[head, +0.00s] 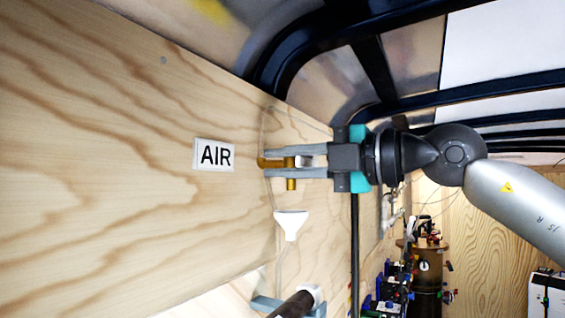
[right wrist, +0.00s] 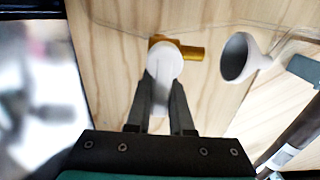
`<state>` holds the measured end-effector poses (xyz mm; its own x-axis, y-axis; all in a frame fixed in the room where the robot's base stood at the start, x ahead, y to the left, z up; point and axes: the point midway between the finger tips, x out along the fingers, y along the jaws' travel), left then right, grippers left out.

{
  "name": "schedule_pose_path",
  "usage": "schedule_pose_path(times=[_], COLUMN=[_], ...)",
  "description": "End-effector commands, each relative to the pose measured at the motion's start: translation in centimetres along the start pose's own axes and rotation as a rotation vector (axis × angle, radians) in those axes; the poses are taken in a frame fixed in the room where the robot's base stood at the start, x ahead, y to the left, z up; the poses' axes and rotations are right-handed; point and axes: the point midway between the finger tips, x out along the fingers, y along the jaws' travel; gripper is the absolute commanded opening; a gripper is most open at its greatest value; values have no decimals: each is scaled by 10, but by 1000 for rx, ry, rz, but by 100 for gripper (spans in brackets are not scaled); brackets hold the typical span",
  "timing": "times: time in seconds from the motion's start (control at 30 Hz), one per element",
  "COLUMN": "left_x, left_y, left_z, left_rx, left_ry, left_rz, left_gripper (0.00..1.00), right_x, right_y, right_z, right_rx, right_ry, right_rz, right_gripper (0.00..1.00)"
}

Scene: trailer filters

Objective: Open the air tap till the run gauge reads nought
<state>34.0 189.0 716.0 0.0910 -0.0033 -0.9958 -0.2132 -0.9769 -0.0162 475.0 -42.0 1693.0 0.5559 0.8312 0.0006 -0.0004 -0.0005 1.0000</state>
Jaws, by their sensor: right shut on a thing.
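The brass air tap (head: 291,184) is on the plywood wall to the right of the AIR label (head: 214,155). Its white handle (head: 303,161) shows between the fingers of my right gripper (head: 270,162), which comes in from the right and is shut on it. In the right wrist view the round white handle (right wrist: 164,60) sits between the two fingers, and the brass spout (right wrist: 192,53) points right. I cannot tell how far the tap is turned. No run gauge can be made out. My left gripper is not in view.
A white funnel (head: 291,222) with a clear tube is on the wall just below the tap. A dark cylinder (head: 291,304) with a white end sits in a bracket lower down. Dark roof ribs (head: 290,60) run overhead. A cluttered bench area lies at the lower right.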

Motion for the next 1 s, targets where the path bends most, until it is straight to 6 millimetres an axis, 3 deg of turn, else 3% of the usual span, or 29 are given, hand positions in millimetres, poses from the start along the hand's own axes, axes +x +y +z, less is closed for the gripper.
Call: schedule_pose_path(times=[0.33,0.77,0.8,1.0], left_x=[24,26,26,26], left_y=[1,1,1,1], left_z=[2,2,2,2], left_rx=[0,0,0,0], left_ry=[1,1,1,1], left_rz=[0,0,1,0], left_gripper=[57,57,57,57], right_x=[1,0,0,0], right_y=[-10,-10,-10,-10], right_z=[1,1,1,1], right_rx=[-199,-248,-248,-248], right_ry=[1,2,2,1], right_rz=[0,-3,-3,-2], right_gripper=[0,0,24,47])
